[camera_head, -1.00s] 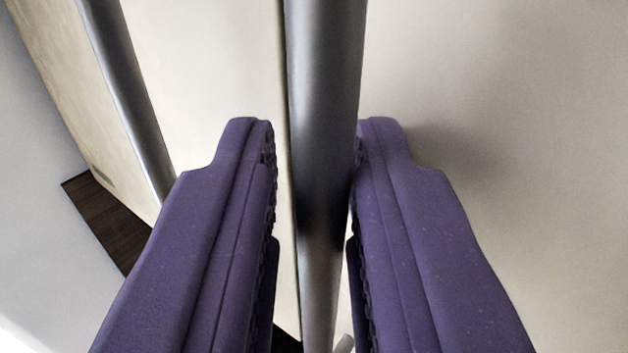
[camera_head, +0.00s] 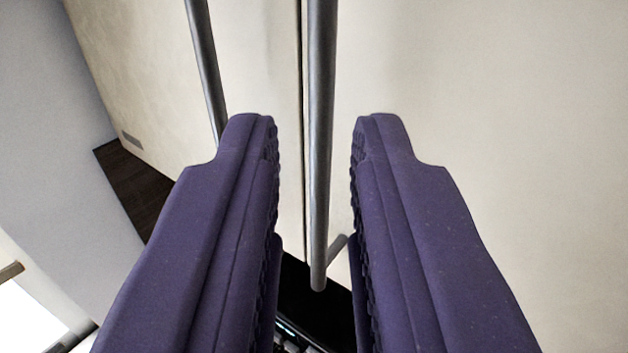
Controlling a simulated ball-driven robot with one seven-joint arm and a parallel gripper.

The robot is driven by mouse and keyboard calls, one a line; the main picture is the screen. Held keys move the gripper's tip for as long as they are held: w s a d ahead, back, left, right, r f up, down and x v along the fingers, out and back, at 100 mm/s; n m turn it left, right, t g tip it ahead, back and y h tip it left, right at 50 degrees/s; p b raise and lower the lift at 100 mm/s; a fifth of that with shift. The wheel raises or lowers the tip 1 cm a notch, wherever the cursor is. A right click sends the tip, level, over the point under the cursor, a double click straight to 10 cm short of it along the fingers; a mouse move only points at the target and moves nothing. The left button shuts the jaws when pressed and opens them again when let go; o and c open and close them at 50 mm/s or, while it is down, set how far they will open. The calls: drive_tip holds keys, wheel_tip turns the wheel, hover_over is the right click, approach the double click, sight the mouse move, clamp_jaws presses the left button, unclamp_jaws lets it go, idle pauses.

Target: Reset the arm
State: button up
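My gripper (camera_head: 315,125) has two purple padded fingers, held apart with a clear gap between them. It is open and holds nothing. A grey vertical bar handle (camera_head: 320,120) on the right cream door panel shows through the gap, beyond the fingers. Its lower end and a short mount show between the fingers. I see no contact between the fingers and the bar. No washer can be made out.
A second grey bar handle (camera_head: 205,70) stands on the left cream panel (camera_head: 140,60). A dark seam separates the panels. A grey wall (camera_head: 60,150) and dark brown floor (camera_head: 135,185) lie to the left. A dark strip (camera_head: 315,300) shows below the doors.

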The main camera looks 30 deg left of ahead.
drive_tip(key=s+d+f+m+h+b, duration=0.2)
drive_tip(key=s+d+b, duration=0.4)
drive_tip(key=d+b, duration=0.4)
drive_tip(key=s+d+f+m+h+b, duration=0.3)
drive_tip(key=s+d+f+h+b, duration=0.2)
drive_tip(key=d+b, duration=0.5)
drive_tip(key=s+d, duration=0.1)
drive_tip(key=d, duration=0.1)
drive_tip(key=shift+s+d+g+h, duration=0.35)
drive_tip(key=shift+d+g+h, duration=0.05)
idle(0.5)
